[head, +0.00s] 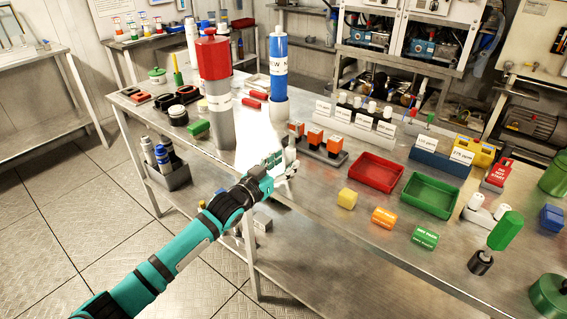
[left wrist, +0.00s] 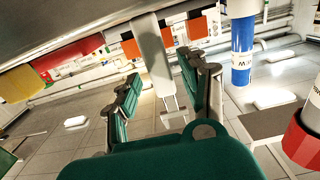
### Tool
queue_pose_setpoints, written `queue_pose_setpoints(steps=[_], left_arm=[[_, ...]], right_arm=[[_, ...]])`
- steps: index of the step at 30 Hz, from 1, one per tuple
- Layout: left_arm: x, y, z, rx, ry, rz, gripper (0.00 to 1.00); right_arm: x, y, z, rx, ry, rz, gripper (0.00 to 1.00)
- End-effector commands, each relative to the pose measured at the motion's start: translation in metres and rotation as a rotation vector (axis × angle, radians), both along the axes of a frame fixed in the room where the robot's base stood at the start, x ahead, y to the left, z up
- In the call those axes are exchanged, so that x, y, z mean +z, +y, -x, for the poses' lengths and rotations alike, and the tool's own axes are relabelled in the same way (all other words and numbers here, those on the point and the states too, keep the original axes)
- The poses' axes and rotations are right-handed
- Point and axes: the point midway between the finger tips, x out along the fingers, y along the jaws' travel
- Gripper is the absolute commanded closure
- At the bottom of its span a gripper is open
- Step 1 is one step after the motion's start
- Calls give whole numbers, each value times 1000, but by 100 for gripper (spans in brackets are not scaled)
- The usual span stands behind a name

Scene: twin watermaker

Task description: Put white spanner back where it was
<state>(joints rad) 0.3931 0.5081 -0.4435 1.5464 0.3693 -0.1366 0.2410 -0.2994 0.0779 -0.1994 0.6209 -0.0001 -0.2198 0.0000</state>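In the head view a small white piece (head: 291,160) shows right at the fingertips, partly hidden. My right gripper is in neither view.
The tall red-capped cylinder (head: 213,60) and the blue cylinder (head: 278,70) stand close behind the gripper. Orange-topped blocks (head: 315,138) are to its right. A red tray (head: 375,172) and a green tray (head: 431,194) lie further right. Floor is free at the left.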

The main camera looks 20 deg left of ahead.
Motion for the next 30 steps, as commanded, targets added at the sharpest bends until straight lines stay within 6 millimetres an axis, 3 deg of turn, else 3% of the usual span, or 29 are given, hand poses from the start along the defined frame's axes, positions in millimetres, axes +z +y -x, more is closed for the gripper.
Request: queue_pose_setpoints(steps=[11, 24, 30], left_arm=[[2, 1, 4, 0, 0, 0, 52], [0, 30, 85, 0, 3, -1, 52], [1, 38, 108, 0, 1, 0, 52]], right_arm=[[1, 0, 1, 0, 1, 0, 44], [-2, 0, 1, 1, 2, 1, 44], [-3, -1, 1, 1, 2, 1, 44]])
